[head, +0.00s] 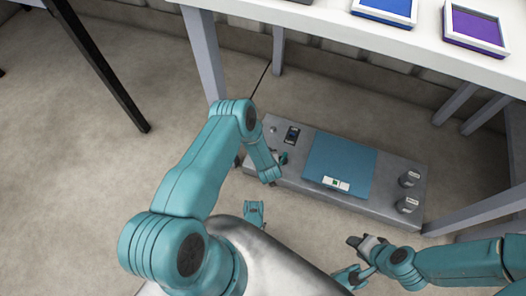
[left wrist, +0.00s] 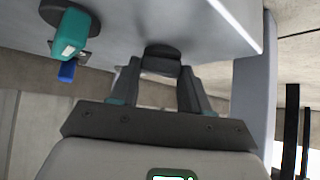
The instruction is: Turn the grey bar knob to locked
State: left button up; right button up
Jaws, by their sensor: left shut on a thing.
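A low grey panel box (head: 385,172) stands on the floor under the white table. In the left wrist view, a dark grey knob (left wrist: 162,56) sits on the panel face between my left gripper's fingertips (left wrist: 157,84). The fingers are shut on its bar, one on each side, and hide part of it. In the head view my left gripper (head: 275,168) is at the panel's left end, and the arm hides the knob there. No lock marking can be read. My right gripper (head: 361,243) is in front of the panel, apart from it; its finger gap cannot be made out.
A teal handle (left wrist: 72,32) with a blue part (left wrist: 67,71) projects beside the held knob.

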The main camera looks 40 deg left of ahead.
pick_arm(q)
jog(key=shift+a+m, duration=0.1)
jog(key=shift+m, duration=0.2)
jog(key=m+t+h, duration=0.1)
jog(key=m+h, duration=0.1)
jog(key=shift+a+m, duration=0.15)
jog(key=shift+m, duration=0.15)
jog(key=shift+a+r+m+t+h, duration=0.1)
jog(key=shift+m+t+h, duration=0.4)
jog(key=shift+m+h, duration=0.45)
jog(key=shift+m+b, duration=0.3)
jog(key=shift+m, duration=0.15)
jog(key=o, duration=1.1)
jog(key=shift+c, duration=0.2)
jog(key=shift+s, duration=0.1)
